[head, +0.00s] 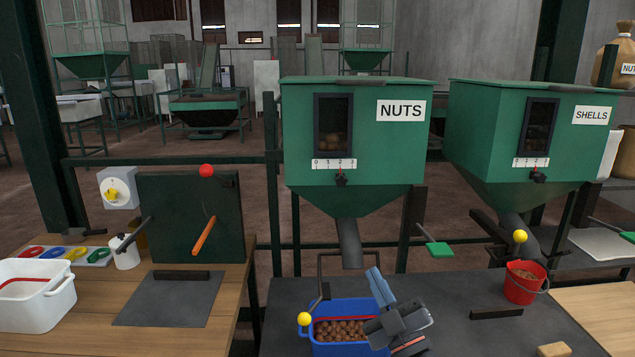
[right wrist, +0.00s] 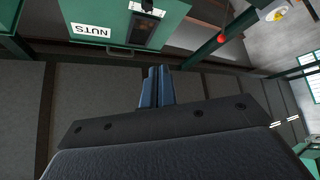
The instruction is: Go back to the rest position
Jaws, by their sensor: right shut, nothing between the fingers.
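My right gripper (head: 377,275) shows in the head view in front of the right part of the blue bin (head: 318,347). Its blue fingers point up and slightly left, towards the NUTS hopper (head: 305,180). In the right wrist view the two blue fingers (right wrist: 156,72) lie together, shut and empty. The hopper also shows in that view (right wrist: 100,12). The gripper hides part of the bin, which holds brown nuts (head: 340,329). I cannot tell how far above the bin it is. My left gripper is not in view.
The NUTS spout (head: 349,243) hangs behind the bin. A green-handled lever (head: 439,249) stands out to its right. A red bucket (head: 524,284) is under the SHELLS hopper (head: 489,132). A white tub (head: 36,295) stands on the wooden bench at left.

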